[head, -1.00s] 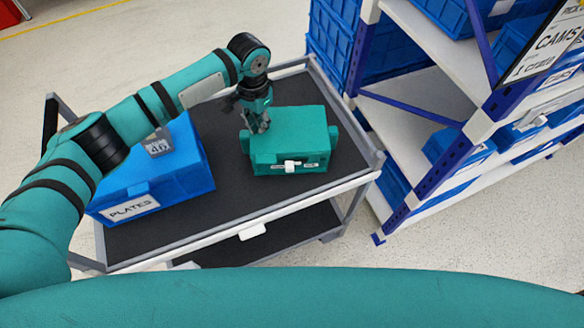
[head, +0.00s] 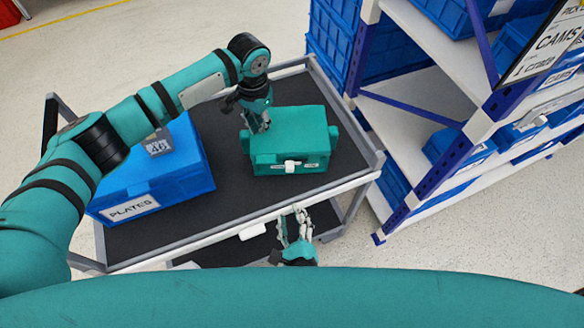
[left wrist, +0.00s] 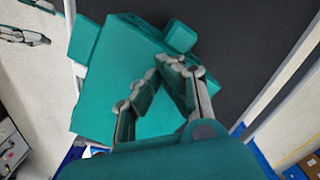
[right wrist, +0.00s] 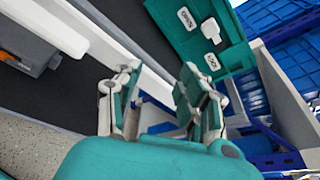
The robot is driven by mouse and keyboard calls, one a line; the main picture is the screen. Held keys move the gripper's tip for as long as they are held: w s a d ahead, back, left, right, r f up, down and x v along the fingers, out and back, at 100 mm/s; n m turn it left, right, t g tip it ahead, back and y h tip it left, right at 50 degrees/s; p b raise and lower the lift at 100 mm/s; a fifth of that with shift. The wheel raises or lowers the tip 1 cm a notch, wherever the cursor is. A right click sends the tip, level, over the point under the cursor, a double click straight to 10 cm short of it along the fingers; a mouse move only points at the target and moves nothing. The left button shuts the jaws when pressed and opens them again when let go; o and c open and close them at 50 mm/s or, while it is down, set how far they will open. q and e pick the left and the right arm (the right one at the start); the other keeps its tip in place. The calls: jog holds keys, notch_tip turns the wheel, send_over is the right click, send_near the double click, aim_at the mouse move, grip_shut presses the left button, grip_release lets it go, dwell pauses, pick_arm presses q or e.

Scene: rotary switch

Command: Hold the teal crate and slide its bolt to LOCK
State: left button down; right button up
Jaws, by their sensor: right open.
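The teal crate (head: 300,122) sits closed on the cart's dark top. Its white bolt (head: 290,166) is on the front face, between two labels. In the right wrist view the bolt (right wrist: 210,30) lies between the OPEN label (right wrist: 187,18) and the LOCK label (right wrist: 212,61). My left gripper (head: 262,128) is at the crate's left end, fingertips close together; in the left wrist view I see nothing between them (left wrist: 160,67). Whether it touches the crate is unclear. My right gripper (head: 293,212) is open and empty, in front of the cart edge, below and apart from the bolt.
A blue PLATES crate (head: 150,185) stands left of the teal crate on the cart. The cart's front rail (head: 215,240) lies between my right gripper and the crate front. Shelving with blue crates (head: 455,150) stands close at the right.

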aim_at(290, 171)
notch_tip(290, 171, up, 7)
jog(key=m+t+h, duration=0.1)
jog(key=m+h, duration=0.1)
jog(key=m, duration=0.6)
jog(key=shift+w+a+f, duration=0.1)
jog(key=shift+w+f, duration=0.1)
jog(key=shift+w, duration=1.25)
jog(key=shift+w+f, duration=0.15)
jog(key=shift+w, duration=1.25)
jog(key=shift+w+a+f, duration=0.1)
jog(key=shift+w+f, duration=0.1)
jog(key=shift+w, duration=1.25)
grip_shut()
